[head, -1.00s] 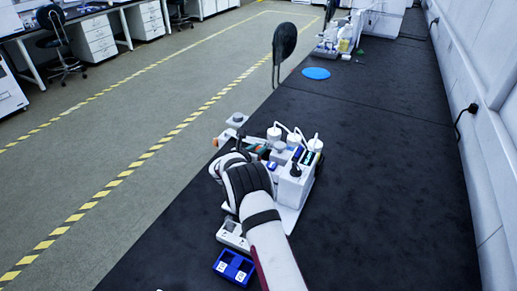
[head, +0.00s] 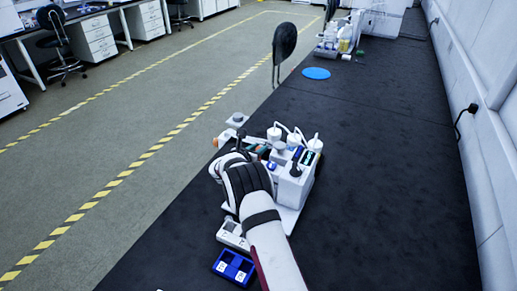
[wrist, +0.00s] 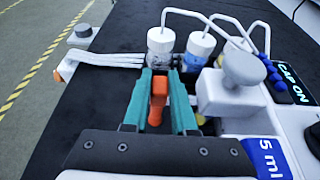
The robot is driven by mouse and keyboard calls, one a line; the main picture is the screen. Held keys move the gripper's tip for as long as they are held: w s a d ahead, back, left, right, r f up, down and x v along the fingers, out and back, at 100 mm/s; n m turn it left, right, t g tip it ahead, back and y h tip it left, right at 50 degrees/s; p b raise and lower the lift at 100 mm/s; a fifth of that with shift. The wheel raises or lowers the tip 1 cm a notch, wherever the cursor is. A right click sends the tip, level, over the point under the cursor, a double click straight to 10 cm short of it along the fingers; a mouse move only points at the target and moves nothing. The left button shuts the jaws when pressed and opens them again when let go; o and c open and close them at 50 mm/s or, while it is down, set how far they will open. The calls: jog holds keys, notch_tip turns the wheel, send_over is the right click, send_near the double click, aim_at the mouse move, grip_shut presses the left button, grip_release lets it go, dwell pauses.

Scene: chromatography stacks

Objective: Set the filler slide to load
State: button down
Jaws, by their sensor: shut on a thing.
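My gripper (wrist: 158,112) shows in the wrist view with its two teal fingers on either side of an orange handle (wrist: 158,92), and it is shut on that handle. I take the handle to be the filler slide's, but I cannot tell its setting. The white filler machine (head: 293,190) stands on the black bench in the head view, and my arm hides its near left side. White-capped bottles (wrist: 160,42) with bent tubes stand just beyond the fingers. A dark display (wrist: 293,84) on the machine reads "CAP ON". A blue label (wrist: 268,157) reads "5 ml".
A blue disc (head: 316,73) lies farther back. The black bench (head: 390,180) is clear on the right.

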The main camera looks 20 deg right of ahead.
jog(key=s+a, duration=1.1)
dwell(0.4)
jog(key=c, duration=0.7)
grip_release()
jog(key=v, duration=1.5)
jog(key=shift+s+a+r, duration=0.25)
